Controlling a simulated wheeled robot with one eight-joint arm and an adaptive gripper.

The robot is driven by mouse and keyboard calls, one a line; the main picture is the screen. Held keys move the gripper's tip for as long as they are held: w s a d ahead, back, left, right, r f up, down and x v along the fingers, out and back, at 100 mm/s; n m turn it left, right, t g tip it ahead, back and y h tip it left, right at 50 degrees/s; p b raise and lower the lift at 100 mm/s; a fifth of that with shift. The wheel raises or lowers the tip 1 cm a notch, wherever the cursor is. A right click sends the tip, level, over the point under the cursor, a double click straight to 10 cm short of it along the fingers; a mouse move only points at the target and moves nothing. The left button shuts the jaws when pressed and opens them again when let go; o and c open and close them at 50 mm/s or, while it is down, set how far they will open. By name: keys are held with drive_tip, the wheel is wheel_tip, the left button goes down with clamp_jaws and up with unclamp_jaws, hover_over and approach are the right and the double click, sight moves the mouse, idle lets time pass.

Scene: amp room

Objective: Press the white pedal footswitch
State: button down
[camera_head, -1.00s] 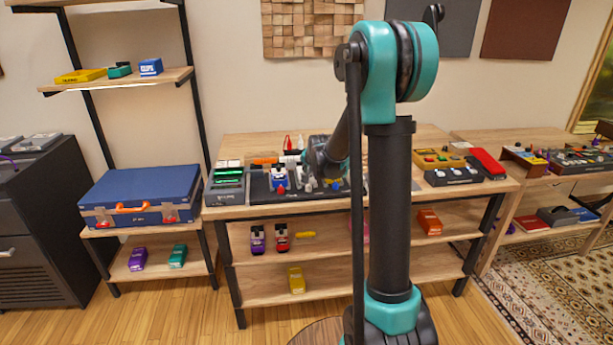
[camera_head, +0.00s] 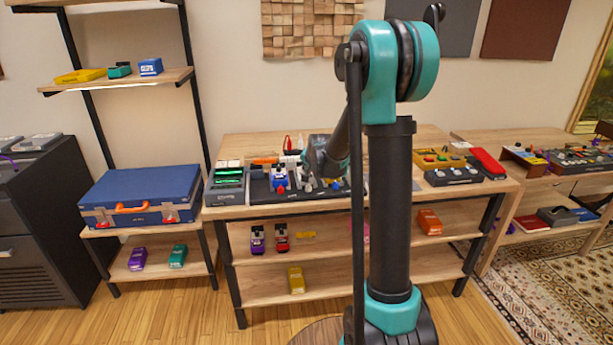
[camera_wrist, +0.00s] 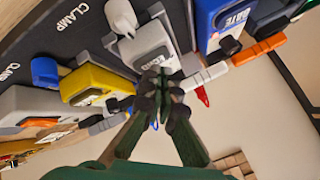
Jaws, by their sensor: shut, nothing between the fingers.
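The white pedal (camera_wrist: 148,45) is in the middle of the wrist view, on a dark board (camera_wrist: 75,32). Its dark label plate is partly covered by my gripper (camera_wrist: 162,76). The gripper is shut and empty, with its fingertips over the label end of the pedal; I cannot tell whether they touch it. A white rounded knob (camera_wrist: 121,18) stands at the pedal's other end; I cannot tell which part is the footswitch. In the head view the white pedal (camera_head: 295,172) shows beside the blue pedal, and my arm hides the gripper's tips.
In the wrist view a blue pedal (camera_wrist: 212,22) stands to the right and a yellow pedal (camera_wrist: 97,82) to the left, both close by. The wooden table (camera_head: 440,205) carries other gear.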

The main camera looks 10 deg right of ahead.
drive_tip(key=shift+r, duration=0.55)
drive_tip(key=shift+r, duration=2.5)
drive_tip(key=s+d+f+n+g, duration=0.1)
drive_tip(key=s+f, duration=0.3)
drive_tip(key=s, duration=0.9)
drive_tip(key=s+d+f+n+g, duration=0.1)
drive_tip(key=s+f+n, duration=0.3)
drive_tip(key=s, duration=1)
drive_tip(key=s+d+f+n+g+h, duration=0.1)
drive_tip(key=s+f, duration=0.4)
drive_tip(key=s, duration=0.9)
drive_tip(key=shift+d+f+n+g, duration=0.15)
drive_tip(key=shift+d+n+g, duration=0.35)
drive_tip(key=shift+n+g, duration=0.45)
